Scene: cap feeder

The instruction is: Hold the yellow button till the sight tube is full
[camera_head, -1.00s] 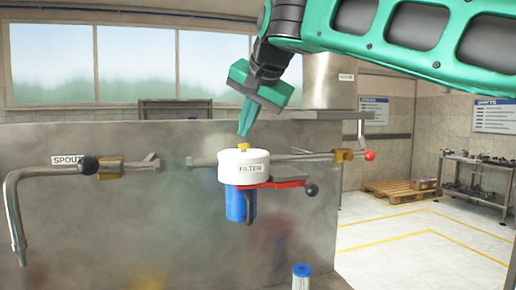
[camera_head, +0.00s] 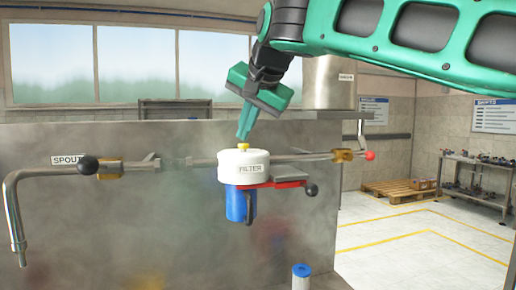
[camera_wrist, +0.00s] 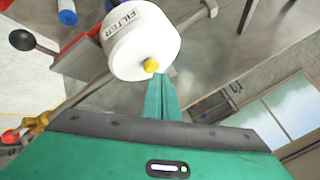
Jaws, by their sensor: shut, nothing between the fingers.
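The yellow button (camera_head: 243,147) sits on top of the white filter head (camera_head: 230,168), which is marked FILTER. It also shows in the wrist view (camera_wrist: 151,65) on the white cap. My gripper (camera_head: 241,138) is shut and empty, pointing down with its tips right at the button. In the wrist view the green fingertips (camera_wrist: 161,76) are close beside the button. I cannot tell whether they touch or press it. A blue bowl (camera_head: 236,204) hangs under the filter head. I cannot make out a sight tube in either view.
A spout pipe (camera_head: 12,215) with a black-knobbed lever stands at left. A red-knobbed lever (camera_head: 370,155) is on the pipe at right, and a red handle (camera_head: 290,184) is below the filter head. A blue-topped white cartridge (camera_head: 301,275) stands in front. A steel tank (camera_head: 330,85) is behind my arm.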

